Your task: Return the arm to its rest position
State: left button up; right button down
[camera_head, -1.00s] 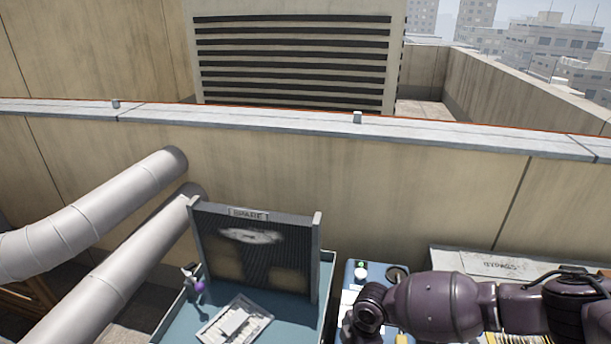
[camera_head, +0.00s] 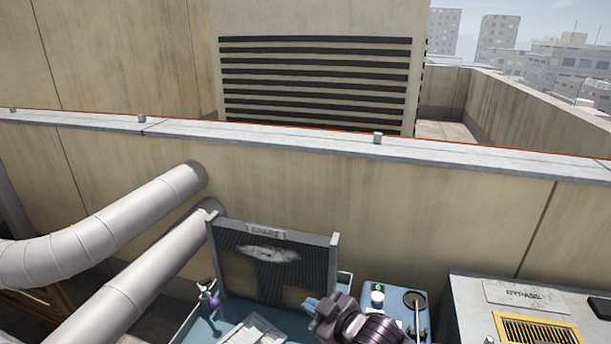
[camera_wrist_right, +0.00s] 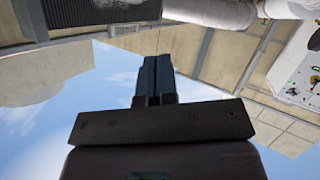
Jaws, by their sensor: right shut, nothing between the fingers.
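My right gripper (camera_head: 311,305) shows at the bottom middle of the head view, in front of the lower right corner of the finned panel. Its blue fingers point to the upper left. In the right wrist view its two fingers (camera_wrist_right: 154,78) lie side by side, shut, with nothing between them. Only a short dark purple part of my right arm shows behind the gripper at the bottom edge. My left gripper is not in view.
A finned panel (camera_head: 272,266) with a pale smear stands upright on a teal tray (camera_head: 190,329). A small purple-tipped item (camera_head: 213,301) stands left of it. A blue box (camera_head: 395,294) and grey bypass unit (camera_head: 470,305) lie right. Two thick pipes (camera_head: 105,232) cross the left.

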jog(key=s+d+f+m+t+h, duration=0.1)
jog(key=s+d+m+t+h, duration=0.3)
jog(key=d, duration=0.6)
jog(key=s+d+f+m+g+h, duration=0.1)
jog(key=s+d+f+m+h, duration=0.2)
jog(key=s+d+f, duration=0.4)
jog(key=s+d+f+m+g+h, duration=0.1)
jog(key=s+d+f+m+h, duration=0.1)
jog(key=s+d+f+m, duration=0.2)
jog(key=s+d+f, duration=0.3)
jog(key=s+d, duration=0.2)
jog(key=s, duration=0.2)
jog(key=shift+s+m+g+h, duration=0.2)
jog(key=shift+m+g+h, duration=0.1)
jog(key=shift+h, duration=0.1)
